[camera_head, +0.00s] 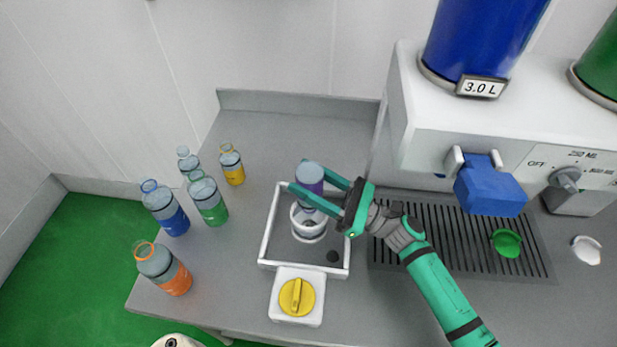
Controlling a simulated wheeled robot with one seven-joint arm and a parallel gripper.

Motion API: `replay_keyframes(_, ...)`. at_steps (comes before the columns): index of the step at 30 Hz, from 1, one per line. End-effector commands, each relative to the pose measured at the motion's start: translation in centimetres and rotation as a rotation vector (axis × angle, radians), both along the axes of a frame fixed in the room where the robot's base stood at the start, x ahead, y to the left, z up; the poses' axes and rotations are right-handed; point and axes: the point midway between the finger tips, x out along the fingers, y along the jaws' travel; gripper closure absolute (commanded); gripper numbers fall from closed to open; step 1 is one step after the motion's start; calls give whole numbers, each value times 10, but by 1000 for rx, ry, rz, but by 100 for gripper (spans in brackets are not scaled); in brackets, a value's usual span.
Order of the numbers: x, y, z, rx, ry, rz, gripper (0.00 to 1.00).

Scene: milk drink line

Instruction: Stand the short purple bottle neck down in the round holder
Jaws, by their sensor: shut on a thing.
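The short purple bottle (311,181) is held between the fingers of my gripper (312,188). My gripper is shut on it. The bottle's flat base faces up, so its neck points down. It is directly over or partly inside the round holder (308,226), a white ring-shaped cup in a white-rimmed tray. The neck is hidden by the bottle and the holder, so I cannot tell whether it touches the holder.
Several bottles stand on the left: blue (166,210), green (208,200), yellow (231,166) and orange (164,269). A yellow knob (297,297) is in front of the tray (265,235). The dispenser (430,115), drip grate (470,240) and a green cap (506,243) are on the right.

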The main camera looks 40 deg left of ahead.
Motion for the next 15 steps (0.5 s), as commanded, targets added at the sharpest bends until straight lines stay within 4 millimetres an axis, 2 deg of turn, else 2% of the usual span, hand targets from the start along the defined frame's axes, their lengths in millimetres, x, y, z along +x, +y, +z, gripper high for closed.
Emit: replay_keyframes(15, -1, 2, -23, 0, 2, 4, 76)
